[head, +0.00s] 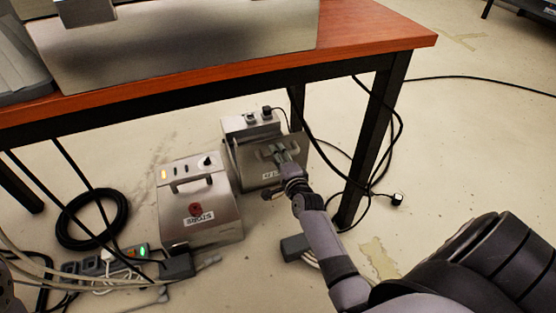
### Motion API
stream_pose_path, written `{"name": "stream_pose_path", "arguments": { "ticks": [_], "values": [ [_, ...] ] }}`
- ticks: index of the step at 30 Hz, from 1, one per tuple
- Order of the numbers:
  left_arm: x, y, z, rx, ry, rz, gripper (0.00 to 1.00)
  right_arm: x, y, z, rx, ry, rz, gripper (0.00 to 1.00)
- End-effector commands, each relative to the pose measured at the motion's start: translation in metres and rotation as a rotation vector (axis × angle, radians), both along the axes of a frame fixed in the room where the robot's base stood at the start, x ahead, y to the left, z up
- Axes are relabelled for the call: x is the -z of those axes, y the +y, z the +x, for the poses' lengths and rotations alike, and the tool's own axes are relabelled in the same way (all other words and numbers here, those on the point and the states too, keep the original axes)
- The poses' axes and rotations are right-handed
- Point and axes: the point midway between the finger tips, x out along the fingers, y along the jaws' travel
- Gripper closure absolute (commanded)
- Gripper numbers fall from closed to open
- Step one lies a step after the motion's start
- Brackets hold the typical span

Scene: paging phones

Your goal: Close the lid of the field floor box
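Two metal boxes stand on the floor under the table. The rear box (240,151) has a top panel with dark sockets and a label on its front that my arm partly hides, so I cannot read it fully. The front box (207,222) has a handle, a lit orange switch, a red round mark and an upside-down label like "STORS". My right gripper (279,153) reaches down to the front of the rear box, at or very near its surface. I cannot tell contact, finger opening or the lid's position. My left gripper is not in view.
The wooden table (375,28) overhangs the boxes, with a black leg (374,135) right of my arm. A coiled black cable (92,218), a power strip (125,252) and loose cables lie left. A cable with a plug (397,199) lies right.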

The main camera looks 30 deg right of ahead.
Motion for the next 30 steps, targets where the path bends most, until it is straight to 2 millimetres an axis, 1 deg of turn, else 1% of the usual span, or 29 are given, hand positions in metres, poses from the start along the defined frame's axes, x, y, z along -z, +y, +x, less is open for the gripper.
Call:
{"name": "stream_pose_path", "arguments": {
  "ticks": [7,24,30],
  "values": [
    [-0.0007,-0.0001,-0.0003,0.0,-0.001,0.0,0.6,-0.0005,-0.0004,0.0006,0.0,0.0,0.0,0.62],
    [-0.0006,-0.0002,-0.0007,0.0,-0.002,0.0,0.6,-0.0002,-0.0002,0.0003,0.0,0.0,0.0,1.0],
    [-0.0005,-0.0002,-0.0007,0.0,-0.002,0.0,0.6,-0.0001,-0.0002,0.0003,0.0,0.0,0.0,1.0]
  ]
}}
